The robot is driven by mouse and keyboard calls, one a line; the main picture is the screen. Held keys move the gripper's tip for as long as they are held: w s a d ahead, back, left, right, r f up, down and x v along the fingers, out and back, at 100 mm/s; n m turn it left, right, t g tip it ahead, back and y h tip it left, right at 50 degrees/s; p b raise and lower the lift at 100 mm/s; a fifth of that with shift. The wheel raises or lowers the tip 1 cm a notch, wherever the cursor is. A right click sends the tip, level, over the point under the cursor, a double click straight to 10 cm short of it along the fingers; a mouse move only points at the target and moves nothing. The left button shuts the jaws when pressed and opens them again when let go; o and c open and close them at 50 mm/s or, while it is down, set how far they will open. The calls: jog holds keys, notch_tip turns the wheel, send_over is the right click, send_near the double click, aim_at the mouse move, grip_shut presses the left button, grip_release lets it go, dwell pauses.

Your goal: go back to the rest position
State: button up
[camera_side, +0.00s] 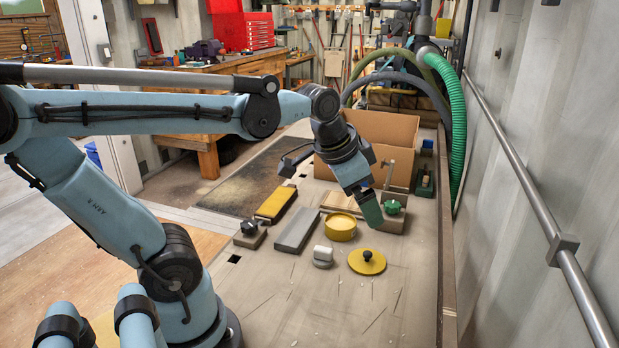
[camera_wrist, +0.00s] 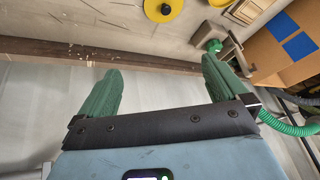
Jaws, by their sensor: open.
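My gripper (camera_side: 370,209) hangs over the right part of the bench, its green fingers pointing down. In the wrist view my gripper (camera_wrist: 160,90) shows its two green fingers spread wide with nothing between them. In the side view it is near the green-knobbed clamp (camera_side: 392,206) and above the level of the yellow lid (camera_side: 367,261). I cannot tell whether the fingers touch anything in the side view, but the wrist view shows them clear. The bench top (camera_side: 330,290) lies below.
A yellow round tin (camera_side: 340,226), a grey block (camera_side: 298,230), a yellow block (camera_side: 276,203), a white-topped weight (camera_side: 322,256) and a dark-knobbed clamp (camera_side: 249,234) stand on the bench. An open cardboard box (camera_side: 380,130) is behind. A wall rail (camera_side: 540,215) runs along the right. The bench front is clear.

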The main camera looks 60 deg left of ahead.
jog(key=s+d+f+n+t, duration=0.1)
jog(key=s+d+f+n, duration=0.1)
jog(key=s+d+f, duration=0.1)
jog(key=shift+d+f+t+h, duration=0.3)
jog(key=shift+f+t, duration=0.1)
jog(key=shift+f, duration=0.3)
